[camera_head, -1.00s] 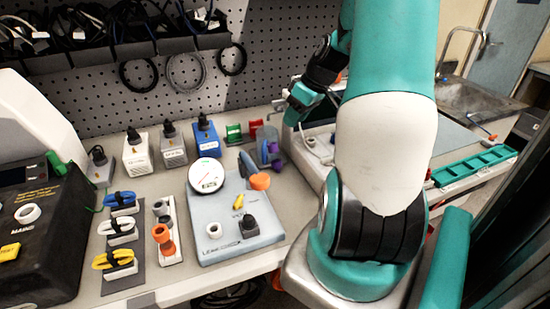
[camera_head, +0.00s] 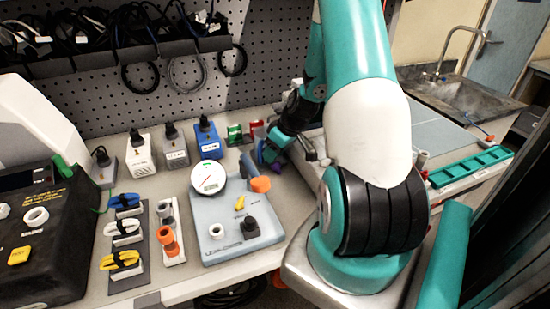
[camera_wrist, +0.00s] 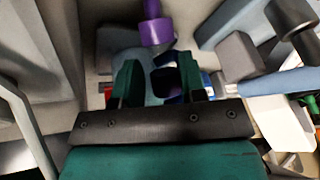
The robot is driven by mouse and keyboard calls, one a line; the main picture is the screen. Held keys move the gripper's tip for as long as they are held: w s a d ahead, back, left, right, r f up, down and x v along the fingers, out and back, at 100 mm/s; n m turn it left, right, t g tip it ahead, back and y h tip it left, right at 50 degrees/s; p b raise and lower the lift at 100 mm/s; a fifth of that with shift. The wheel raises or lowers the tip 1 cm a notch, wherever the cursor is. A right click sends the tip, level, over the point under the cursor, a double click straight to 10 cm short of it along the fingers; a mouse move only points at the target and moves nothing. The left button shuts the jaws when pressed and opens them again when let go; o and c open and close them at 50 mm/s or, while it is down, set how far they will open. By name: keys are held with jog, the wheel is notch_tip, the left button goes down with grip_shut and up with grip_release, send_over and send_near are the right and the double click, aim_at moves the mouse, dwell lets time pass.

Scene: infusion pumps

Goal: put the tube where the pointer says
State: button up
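My gripper (camera_head: 271,147) is at the back of the bench, beside the right rear corner of the grey leak-check unit (camera_head: 238,229). In the wrist view its two green fingers (camera_wrist: 158,84) stand apart. A dark round-ended piece (camera_wrist: 167,82) shows between them, with a gap on its left; I cannot tell whether it touches the right finger. A purple connector (camera_wrist: 156,30) lies just beyond the fingertips. Which piece is the tube is unclear. The round white dial (camera_head: 208,177) with a needle stands on the unit's rear left; its reading is too small to tell.
Blue (camera_head: 207,139), grey (camera_head: 174,148) and white (camera_head: 140,155) boxes with black plugs stand along the back. Orange fittings (camera_head: 168,241) and coloured clips (camera_head: 122,260) are at the left front. A teal tray (camera_head: 470,166) lies at right. A black box (camera_head: 45,245) fills the left.

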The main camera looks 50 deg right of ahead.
jog(key=shift+c, duration=0.2)
jog(key=c, duration=0.6)
